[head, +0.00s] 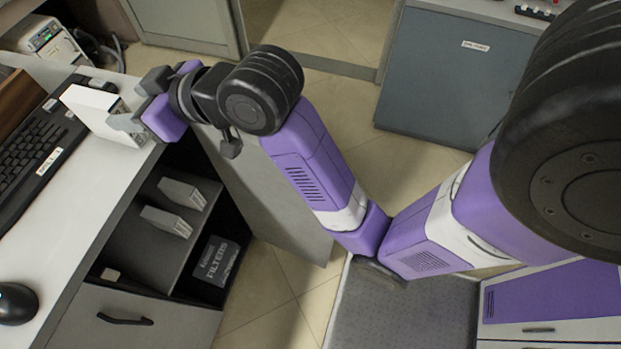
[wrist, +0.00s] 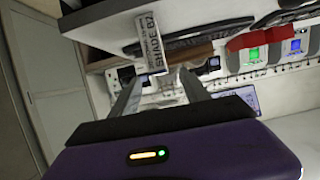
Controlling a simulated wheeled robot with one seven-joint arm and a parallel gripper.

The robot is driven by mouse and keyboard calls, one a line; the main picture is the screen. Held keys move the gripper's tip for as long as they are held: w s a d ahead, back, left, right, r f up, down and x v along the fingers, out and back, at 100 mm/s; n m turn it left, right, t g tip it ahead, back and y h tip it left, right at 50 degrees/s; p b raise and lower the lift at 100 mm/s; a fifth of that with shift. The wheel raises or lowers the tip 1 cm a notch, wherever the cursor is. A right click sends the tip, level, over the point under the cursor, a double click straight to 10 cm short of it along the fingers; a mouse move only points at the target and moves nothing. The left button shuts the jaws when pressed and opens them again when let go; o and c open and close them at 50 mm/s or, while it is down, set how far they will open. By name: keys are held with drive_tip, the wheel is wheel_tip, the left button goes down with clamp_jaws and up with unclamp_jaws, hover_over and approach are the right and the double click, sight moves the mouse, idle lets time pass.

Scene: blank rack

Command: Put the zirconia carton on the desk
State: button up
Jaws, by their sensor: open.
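A white carton (head: 98,112) is at the desk's (head: 62,208) right edge in the head view, and it appears to rest on the top. In the wrist view the carton (wrist: 151,43) shows a narrow face with print that seems to read "SHADE B2"; I cannot read the word zirconia. My gripper (head: 124,123) is open beside the carton's right end in the head view. In the wrist view the carton is just beyond the fingertips of my gripper (wrist: 160,80); I cannot tell whether they touch it. Part of the carton's lower edge is hidden by a finger.
A black keyboard (head: 38,150) lies left of the carton, and a mouse (head: 16,303) lies nearer. Under the desktop, an open shelf holds two pale cartons (head: 183,193) (head: 166,221) and a dark box marked "FILTERS" (head: 217,261). The desktop between keyboard and mouse is clear.

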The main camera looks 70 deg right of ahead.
drive_tip(key=s+a+f+m, duration=0.1)
drive_tip(key=s+a+f, duration=0.3)
drive_tip(key=s+f, duration=1)
drive_tip(key=s+a+n+t, duration=0.1)
drive_tip(key=s+a, duration=0.1)
drive_tip(key=s, duration=1.6)
drive_tip(key=shift+r, duration=0.35)
